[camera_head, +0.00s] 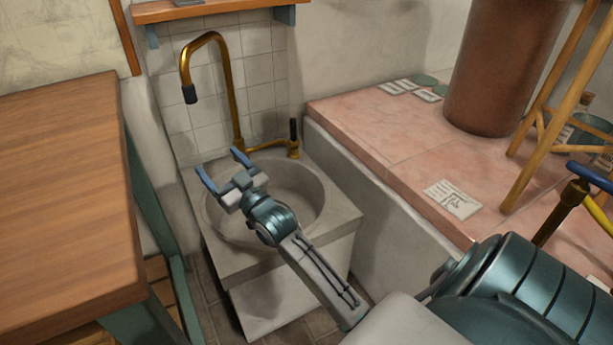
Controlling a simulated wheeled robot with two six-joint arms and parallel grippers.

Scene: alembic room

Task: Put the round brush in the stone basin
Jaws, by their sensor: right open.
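The stone basin (311,197) is a grey block with a round bowl, low in the corner against a tiled wall. My right gripper (222,167) is over the back left part of the bowl, with its two blue-tipped fingers spread apart and nothing between them. The gripper and its wrist hide part of the bowl. I see no round brush in this view; whether one lies in the hidden part of the bowl I cannot tell. My left gripper is not in view.
A brass tap (235,95) arches up behind the basin, with a dark-handled valve (294,135) beside it. A wooden table (60,190) stands left. A pink-tiled ledge (375,135) at right holds cards, a brown cylinder (505,65) and a wooden stool (545,110). A shelf (205,8) hangs above.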

